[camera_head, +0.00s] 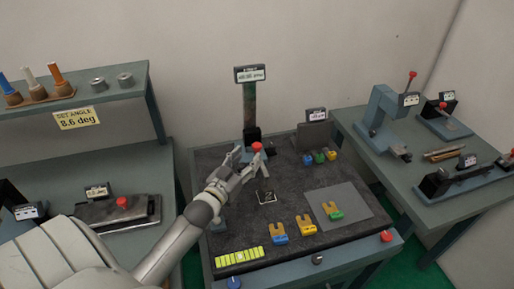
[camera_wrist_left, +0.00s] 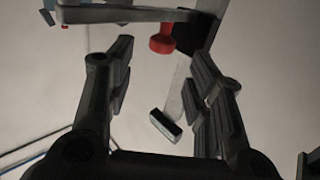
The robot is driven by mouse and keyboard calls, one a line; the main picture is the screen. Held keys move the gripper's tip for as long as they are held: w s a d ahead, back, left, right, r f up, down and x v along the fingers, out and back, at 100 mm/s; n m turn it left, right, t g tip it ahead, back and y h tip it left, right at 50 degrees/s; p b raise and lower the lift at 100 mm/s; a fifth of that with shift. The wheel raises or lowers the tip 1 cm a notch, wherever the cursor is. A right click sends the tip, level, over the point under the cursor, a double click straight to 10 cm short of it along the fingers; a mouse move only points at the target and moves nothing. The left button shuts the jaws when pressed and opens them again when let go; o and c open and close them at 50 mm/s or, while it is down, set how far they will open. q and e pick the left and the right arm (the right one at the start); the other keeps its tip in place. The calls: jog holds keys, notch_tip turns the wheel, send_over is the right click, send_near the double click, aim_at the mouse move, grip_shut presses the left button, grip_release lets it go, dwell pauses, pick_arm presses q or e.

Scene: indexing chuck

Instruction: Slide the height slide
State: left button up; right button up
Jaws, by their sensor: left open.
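In the left wrist view, the red knob (camera_wrist_left: 162,42) shows between the tips of my open left gripper (camera_wrist_left: 163,55); I see no clear contact. The fingers partly cover the gauge's lower part. My right gripper is not in view.
Blue, yellow and green blocks (camera_head: 305,225) lie on the dark mat, the green one on a grey plate (camera_head: 350,196). More coloured blocks stand before a dark upright plate (camera_head: 312,136). Side tables hold other fixtures with red knobs (camera_head: 122,202).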

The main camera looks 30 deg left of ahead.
aim_at(255, 150)
pick_arm(q)
jog(key=w, duration=0.2)
jog(key=w+b, duration=0.1)
jog(key=w, duration=0.1)
jog(key=w+b, duration=0.1)
jog(key=w, duration=0.1)
jog(key=shift+a+f, duration=0.3)
jog(key=shift+a, duration=0.05)
jog(key=shift+w+r+b, duration=0.15)
jog(key=shift+w+b, duration=0.25)
jog(key=shift+w, duration=0.4)
jog(key=c, duration=0.9)
grip_shut()
